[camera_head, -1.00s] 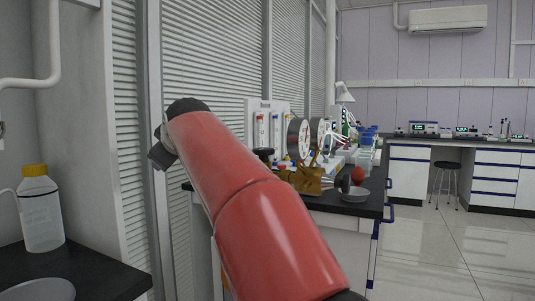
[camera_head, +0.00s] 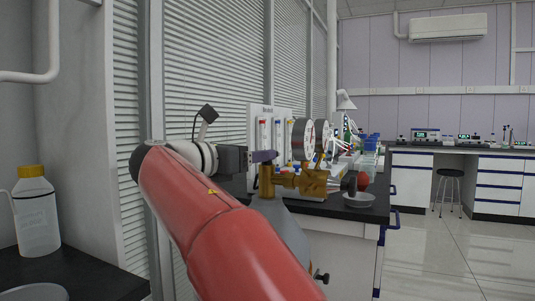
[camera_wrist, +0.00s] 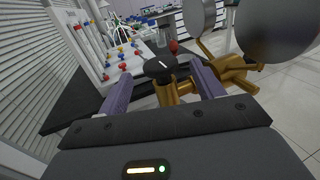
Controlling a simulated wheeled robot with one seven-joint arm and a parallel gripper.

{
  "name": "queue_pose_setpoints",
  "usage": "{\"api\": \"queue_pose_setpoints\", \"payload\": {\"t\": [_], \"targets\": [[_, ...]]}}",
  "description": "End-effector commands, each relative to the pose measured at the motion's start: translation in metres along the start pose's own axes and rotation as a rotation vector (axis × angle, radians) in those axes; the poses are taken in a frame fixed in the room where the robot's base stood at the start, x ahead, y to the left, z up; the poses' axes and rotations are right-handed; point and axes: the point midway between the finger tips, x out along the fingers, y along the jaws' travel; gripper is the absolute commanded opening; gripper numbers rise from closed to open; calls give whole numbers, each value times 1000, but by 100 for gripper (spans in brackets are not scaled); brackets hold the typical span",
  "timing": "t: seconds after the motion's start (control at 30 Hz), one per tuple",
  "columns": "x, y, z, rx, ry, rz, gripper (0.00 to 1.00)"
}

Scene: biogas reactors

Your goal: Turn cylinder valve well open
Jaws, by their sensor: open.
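The cylinder valve's black round handwheel (camera_wrist: 160,66), with a white mark on its top, sits on a brass stem in the wrist view. My gripper (camera_wrist: 159,76) is open, with one purple finger to each side of the handwheel. I cannot tell whether either finger touches it. In the head view my gripper (camera_head: 264,156) is level, at the top of the brass valve body (camera_head: 267,182), and hides the handwheel. The grey gas cylinder (camera_head: 284,226) stands below the valve, partly behind my red arm.
A brass regulator (camera_head: 312,181) with two round gauges (camera_head: 302,139) projects right of the valve, close to my right finger. A flowmeter panel (camera_head: 265,118) stands behind. A bench with a bowl (camera_head: 358,201) lies to the right. A slatted wall (camera_head: 225,90) is at left.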

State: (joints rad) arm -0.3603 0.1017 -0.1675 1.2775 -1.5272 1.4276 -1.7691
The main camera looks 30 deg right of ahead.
Motion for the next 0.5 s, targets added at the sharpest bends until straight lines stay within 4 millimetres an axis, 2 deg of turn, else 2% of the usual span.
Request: {"api": "queue_pose_setpoints", "payload": {"t": [0.2,0.33,0.5], "targets": [[36,0,0,2,1,-2,67],[48,0,0,2,2,0,67],[52,0,0,3,1,1,67]]}}
